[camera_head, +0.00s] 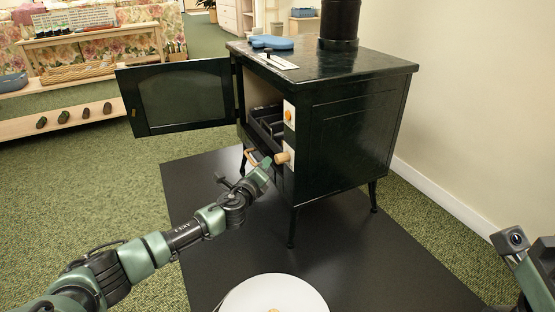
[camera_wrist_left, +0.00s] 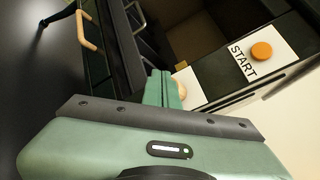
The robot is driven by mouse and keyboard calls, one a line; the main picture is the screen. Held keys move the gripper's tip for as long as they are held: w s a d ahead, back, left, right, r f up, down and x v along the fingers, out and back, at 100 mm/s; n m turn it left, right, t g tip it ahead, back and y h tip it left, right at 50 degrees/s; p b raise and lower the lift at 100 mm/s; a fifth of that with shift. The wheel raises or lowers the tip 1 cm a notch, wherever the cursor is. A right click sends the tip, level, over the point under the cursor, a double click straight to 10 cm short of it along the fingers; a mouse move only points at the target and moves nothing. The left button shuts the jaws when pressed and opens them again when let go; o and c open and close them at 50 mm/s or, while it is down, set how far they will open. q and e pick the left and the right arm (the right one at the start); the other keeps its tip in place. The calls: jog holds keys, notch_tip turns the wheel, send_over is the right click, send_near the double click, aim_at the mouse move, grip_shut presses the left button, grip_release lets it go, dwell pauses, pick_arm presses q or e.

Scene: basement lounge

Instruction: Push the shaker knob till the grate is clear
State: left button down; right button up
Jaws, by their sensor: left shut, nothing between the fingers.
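The dark green stove (camera_head: 345,130) stands on legs with its front door open to the left. A wooden shaker knob (camera_head: 283,157) sticks out of a white plate low on the right of its front. In the left wrist view the knob (camera_wrist_left: 182,91) shows partly behind my fingers. My left gripper (camera_head: 266,163) is shut and empty, its tips just beside the knob. I cannot tell whether they touch. The dark interior (camera_head: 268,122) shows through the doorway, but the state of the grate cannot be made out. My right gripper's fingers are not visible.
An orange button (camera_head: 289,115), marked START in the wrist view (camera_wrist_left: 262,51), sits above the knob. A wooden handle (camera_wrist_left: 84,30) is left of the fingers. The open door (camera_head: 182,95) juts left. A white round top (camera_head: 275,293) stands in front. The black floor mat (camera_head: 340,265) is mostly clear.

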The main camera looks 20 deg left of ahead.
aim_at(277, 160)
pick_arm(q)
jog(key=shift+w+d, duration=0.1)
jog(key=shift+w, duration=0.05)
jog(key=shift+w+d+f, duration=0.1)
jog(key=shift+w+d, duration=0.05)
jog(key=shift+w, duration=0.1)
jog(key=shift+w+d, duration=0.9)
jog(key=shift+w, duration=0.05)
dwell(1.8)
dwell(0.3)
jog(key=shift+s+a+p, duration=0.4)
jog(key=shift+s+a, duration=0.7)
jog(key=shift+s, duration=0.2)
jog(key=shift+w, duration=0.15)
jog(key=shift+w+d, duration=0.15)
jog(key=shift+d, duration=0.05)
